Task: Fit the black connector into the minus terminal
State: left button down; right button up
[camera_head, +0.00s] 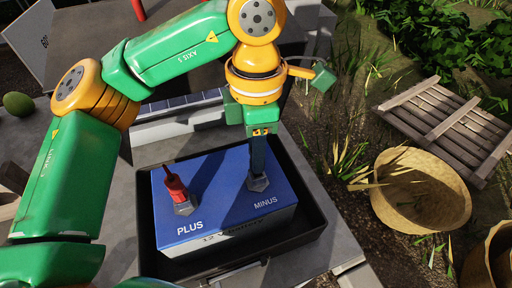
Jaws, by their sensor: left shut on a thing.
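The blue battery (222,213) lies in a black tray with PLUS and MINUS printed on its top. A red connector (174,187) sits at the plus terminal (185,207). The grey minus terminal (258,184) is at the right of the battery top. My left gripper (262,132) is above the minus terminal, pointing down and shut on the dark, upright black connector (257,158). The connector's lower end meets the minus terminal in the picture; I cannot tell whether it is seated on it or just in front of or above it. My right gripper is not in view.
The black tray (310,190) surrounds the battery with a raised rim. A woven basket (451,190) and a wooden pallet (440,108) lie on the grass at the right. A green fruit (18,104) lies at the far left.

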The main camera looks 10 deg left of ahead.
pick_arm(q)
jog(key=shift+f+b, duration=0.6)
jog(key=shift+f, duration=0.1)
dwell(0.5)
dwell(0.6)
jog(key=c, duration=0.5)
grip_release()
jog(key=shift+c, duration=0.2)
notch_tip(320, 180, up, 6)
jog(key=shift+r+p, duration=0.2)
jog(key=shift+p, duration=0.65)
jog(key=shift+r, duration=0.4)
